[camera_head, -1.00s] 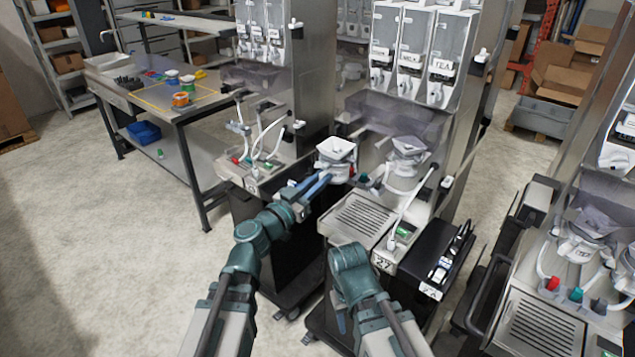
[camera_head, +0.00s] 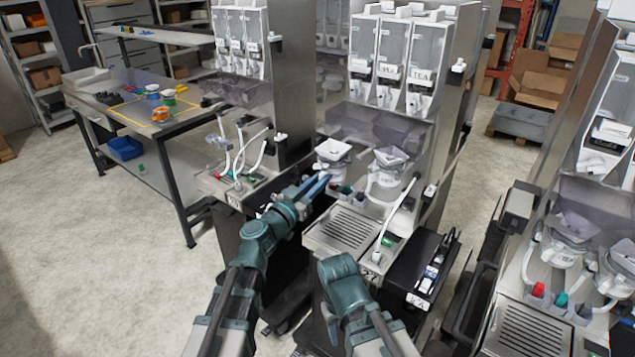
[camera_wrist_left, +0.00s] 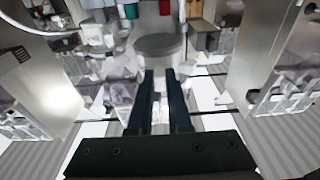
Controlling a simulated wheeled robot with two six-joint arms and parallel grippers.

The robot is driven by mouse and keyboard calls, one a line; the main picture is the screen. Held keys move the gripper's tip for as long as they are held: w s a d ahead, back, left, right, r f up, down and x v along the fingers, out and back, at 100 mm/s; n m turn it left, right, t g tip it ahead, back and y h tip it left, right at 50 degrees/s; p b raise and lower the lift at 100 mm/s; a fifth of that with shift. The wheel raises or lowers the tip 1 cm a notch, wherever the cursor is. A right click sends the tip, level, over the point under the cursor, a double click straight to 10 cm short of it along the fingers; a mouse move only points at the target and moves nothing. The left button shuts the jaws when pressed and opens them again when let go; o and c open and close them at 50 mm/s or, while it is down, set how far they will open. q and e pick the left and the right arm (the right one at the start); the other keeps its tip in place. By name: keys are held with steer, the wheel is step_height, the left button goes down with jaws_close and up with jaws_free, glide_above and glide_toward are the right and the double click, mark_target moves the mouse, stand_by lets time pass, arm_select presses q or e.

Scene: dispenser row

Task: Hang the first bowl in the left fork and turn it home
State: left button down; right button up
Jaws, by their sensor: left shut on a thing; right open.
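The first bowl (camera_head: 331,153), white with a square funnel top, is at the left side of the middle machine's front, roughly upright. My left gripper (camera_head: 319,184) is shut on it low down, from the front left. In the left wrist view the two dark fingers (camera_wrist_left: 160,85) reach towards a round grey part (camera_wrist_left: 158,44). I cannot tell whether the bowl is seated in the left fork, which is hidden behind it. A second similar bowl (camera_head: 388,170) stands right of it. My right gripper (camera_head: 331,326) is low at the front, open and mostly hidden by its own arm.
Below the bowls is a slotted drip tray (camera_head: 345,228), with a white hose (camera_head: 396,218) to its right. Another machine (camera_head: 240,180) stands close on the left. A worktable (camera_head: 180,122) is at the far left. Open floor (camera_head: 100,240) lies at left.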

arm_select(q)
steer(key=shift+s+f, duration=0.1)
stand_by(0.6)
steer(key=shift+f+x, duration=0.1)
steer(key=shift+x, duration=0.9)
steer(key=shift+f+x, duration=0.15)
steer(key=shift+x, duration=0.85)
steer(key=shift+d, duration=0.1)
steer(key=shift+x, duration=1.45)
steer(key=shift+w+f, duration=0.1)
steer(key=shift+w, duration=0.15)
steer(key=shift+x, duration=1.3)
steer(key=shift+w+d+f, duration=0.1)
steer(key=shift+f, duration=0.05)
steer(key=shift+f, duration=0.1)
